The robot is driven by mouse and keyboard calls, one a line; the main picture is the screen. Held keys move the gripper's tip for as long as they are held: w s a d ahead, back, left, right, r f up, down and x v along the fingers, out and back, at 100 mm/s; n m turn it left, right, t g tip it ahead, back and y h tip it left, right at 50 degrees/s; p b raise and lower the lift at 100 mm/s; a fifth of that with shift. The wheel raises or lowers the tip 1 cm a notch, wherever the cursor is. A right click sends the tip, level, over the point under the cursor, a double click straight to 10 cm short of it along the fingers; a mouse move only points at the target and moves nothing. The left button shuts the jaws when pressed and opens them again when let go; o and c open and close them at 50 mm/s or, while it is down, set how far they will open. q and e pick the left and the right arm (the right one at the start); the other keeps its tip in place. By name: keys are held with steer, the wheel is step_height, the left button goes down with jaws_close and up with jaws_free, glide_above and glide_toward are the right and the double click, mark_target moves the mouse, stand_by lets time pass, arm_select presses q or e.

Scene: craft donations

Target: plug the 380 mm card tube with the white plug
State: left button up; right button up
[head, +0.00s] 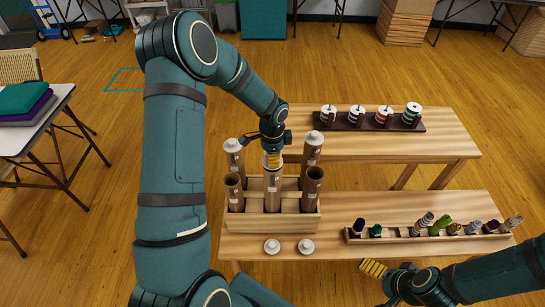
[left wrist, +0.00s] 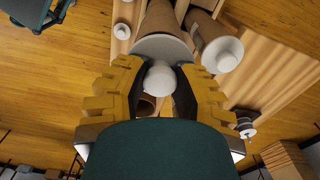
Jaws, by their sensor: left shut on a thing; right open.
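My left gripper (head: 271,159) is shut on a white plug (left wrist: 164,48), gripping its round knob, with the disc facing the tubes. It is at the top of the middle card tube (head: 272,190) in the wooden rack (head: 270,222). I cannot tell whether the plug is seated or just above the rim. The back left tube (head: 235,162) and back right tube (head: 311,155) carry white caps. The front left tube (head: 234,192) and front right tube (head: 313,188) have open tops. The length labels are unreadable. My right gripper (head: 374,268) is open and empty by the table's front edge.
Two loose white plugs (head: 272,246) (head: 306,247) lie in front of the rack. A long tray (head: 405,236) of small spools is at right on the wooden table (head: 350,207). A dark spool stand (head: 345,124) is on the rear table.

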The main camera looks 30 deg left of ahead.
arm_select(q)
steer(key=o, duration=0.5)
steer(key=shift+r+p, duration=2.75)
steer(key=shift+r, duration=2.75)
steer(key=s+d+f+n+h+b, duration=0.2)
steer(key=s+d+f+b, duration=0.1)
steer(key=d+f, duration=0.45)
steer(key=s+d+f+n+h+b, duration=0.1)
steer(key=s+d+f+n+b, duration=0.2)
steer(key=d+f, duration=0.45)
steer(key=s+d+f+n+b, duration=0.1)
steer(key=s+d+f+n, duration=0.1)
steer(key=s+f, duration=0.1)
steer(key=s+d+f+n+t+b, duration=0.1)
steer(key=s+d+f+n+b, duration=0.1)
steer(key=s+f, duration=0.1)
steer(key=s+d+f+n+t+b, duration=0.1)
steer(key=s+d+f+n+b, duration=0.1)
steer(key=s+d+f+n, duration=0.1)
steer(key=shift+s+f+h, duration=0.35)
steer(key=shift+s+h, duration=0.05)
steer(key=shift+s, duration=0.3)
